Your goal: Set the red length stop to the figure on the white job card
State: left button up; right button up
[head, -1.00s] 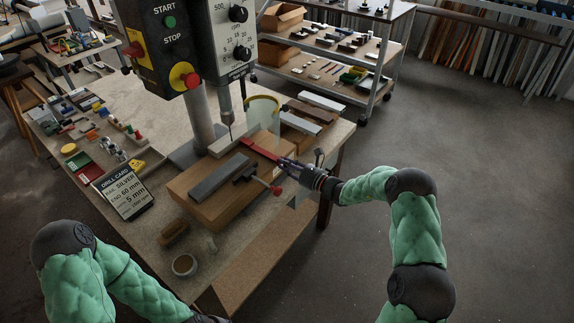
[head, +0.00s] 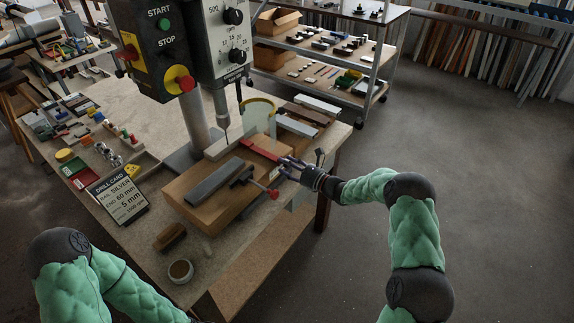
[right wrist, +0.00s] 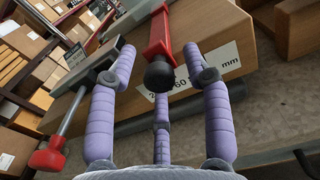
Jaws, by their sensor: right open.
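The red length stop (head: 262,149) is a red bar on the wooden block by the drill. In the right wrist view the red bar (right wrist: 160,32) ends in a black knob (right wrist: 159,76). My right gripper (head: 284,161) is open at the stop's near end. In the right wrist view its purple fingers (right wrist: 163,70) stand apart on either side of the knob. A white scale label (right wrist: 205,72) shows behind the knob, partly hidden; "60" and "mm" are readable. My left gripper is out of view.
A grey rail (head: 214,182) lies on the wooden block (head: 192,212), beside a clamp with a red-tipped handle (head: 272,193). The drill column (head: 194,118) stands behind. A brush (head: 170,237) and a small round pot (head: 180,271) are at the bench's front. Floor at right is clear.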

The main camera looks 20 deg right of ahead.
jog(key=v, duration=1.1)
jog(key=shift+s+d, duration=0.25)
jog(key=s+a+f+n+g, duration=0.7)
jog(key=s+a+f+g, duration=0.3)
jog(key=s+a+f, duration=0.45)
jog(key=s+a+f+n+g+h, duration=0.2)
jog(key=s+f+n, duration=0.4)
jog(key=s+n, duration=0.3)
jog(key=s+a+f+n+g+h, duration=0.1)
jog(key=s+f+n+h, duration=0.4)
jog(key=s+n, duration=0.5)
jog(key=shift+s+a+f+g, duration=0.4)
jog(key=shift+s+a+f, duration=0.2)
jog(key=shift+a, duration=0.2)
